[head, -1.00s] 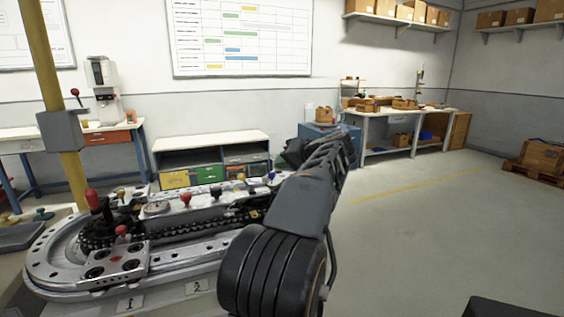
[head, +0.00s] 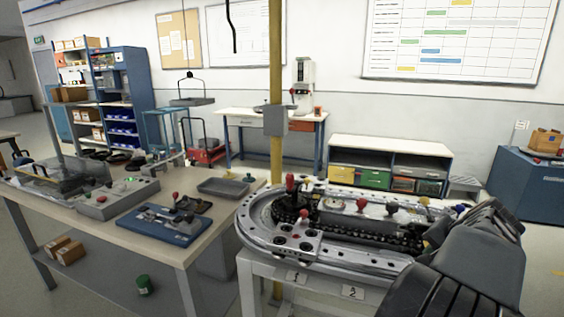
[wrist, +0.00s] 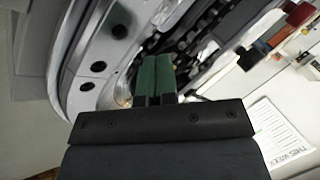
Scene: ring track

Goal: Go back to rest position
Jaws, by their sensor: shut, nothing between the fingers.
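My gripper (wrist: 155,82) shows in the wrist view with its green fingers together and nothing between them. The metal ring track (wrist: 75,65) lies beyond the fingers in that view, with its chain partly hidden behind them. In the head view my arm comes in from the lower right, over the right end of the ring track (head: 262,243); the fingertips cannot be made out there. A red-knobbed lever (head: 291,184) stands upright at the track's left end.
A workbench (head: 120,226) with a blue fixture plate (head: 163,224) and a grey tray (head: 223,187) stands left of the track. A yellow post (head: 276,60) rises behind the track. A low cabinet (head: 390,146) is against the wall, and a blue cabinet (head: 515,190) stands at the right.

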